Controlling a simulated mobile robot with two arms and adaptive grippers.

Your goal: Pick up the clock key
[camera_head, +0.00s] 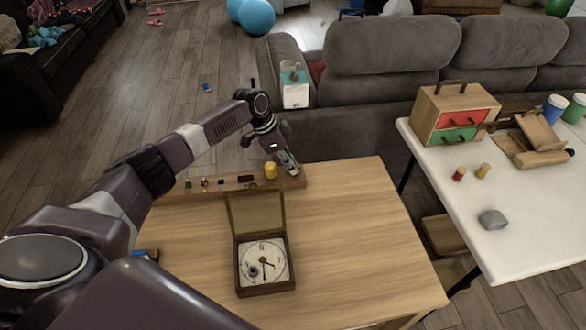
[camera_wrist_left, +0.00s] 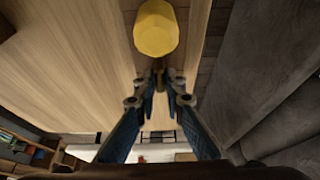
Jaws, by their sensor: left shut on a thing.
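My left gripper (camera_head: 291,166) is at the far edge of the wooden table, over the right end of a narrow wooden rack. In the left wrist view its fingertips (camera_wrist_left: 162,78) are close together on a small, dark brass-coloured piece, which I take to be the clock key (camera_wrist_left: 162,79); its shape is mostly hidden. A yellow piece (camera_head: 271,170) stands on the rack just left of the gripper, and it also shows beyond the fingertips in the wrist view (camera_wrist_left: 156,28). The clock box (camera_head: 264,288) stands open on the table, dial facing up. My right gripper is not in view.
The rack (camera_head: 229,185) holds several small items left of the yellow piece. The wooden table (camera_head: 350,240) is clear right of the clock box. A grey sofa (camera_head: 390,95) stands behind. A white table (camera_head: 520,245) at the right carries a drawer box (camera_head: 455,105) and blocks.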

